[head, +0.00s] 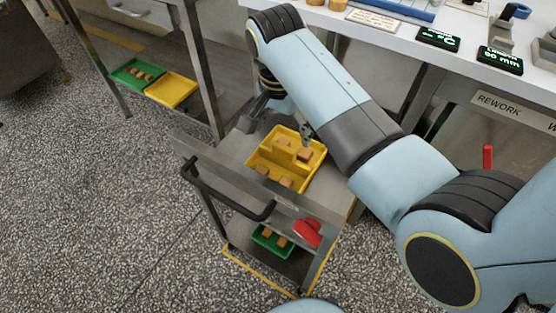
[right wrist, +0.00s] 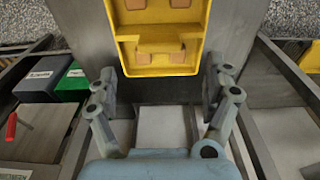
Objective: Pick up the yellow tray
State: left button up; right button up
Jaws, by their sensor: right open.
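A yellow tray (head: 270,154) with raised compartments lies on the top of a metal cart and holds several small brown blocks. It also shows in the right wrist view (right wrist: 158,70), at the top middle. My right gripper (head: 282,122) is at the tray's far end in the head view. In the right wrist view the gripper (right wrist: 163,80) is open, with one finger to each side of the tray's near end. Gaps show between the fingers and the tray walls, and the jaws hold nothing. My left gripper is not in view.
The cart has a black handle (head: 235,205), a red item (head: 307,233) and a green tray (head: 272,241) low down. Another yellow tray (head: 171,90) and a green tray (head: 137,74) sit on a shelf at left. A white bench (head: 390,38) stands behind.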

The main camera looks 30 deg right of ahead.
aim_at(284, 148)
notch_tip(284, 148, down, 2)
jog(key=shift+d+f, duration=0.1)
jog(key=shift+f, duration=0.05)
jog(key=shift+f+b, duration=0.3)
notch_tip(284, 148, down, 4)
jog(key=shift+r+b, duration=0.1)
jog(key=shift+b, duration=0.45)
jog(key=shift+w+d+f, duration=0.1)
jog(key=shift+f, duration=0.4)
jog(key=c, duration=0.4)
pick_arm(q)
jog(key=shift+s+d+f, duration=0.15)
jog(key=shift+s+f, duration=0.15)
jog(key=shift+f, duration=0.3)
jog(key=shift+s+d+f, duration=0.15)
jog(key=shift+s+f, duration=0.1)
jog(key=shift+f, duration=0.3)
pick_arm(e)
grip_shut()
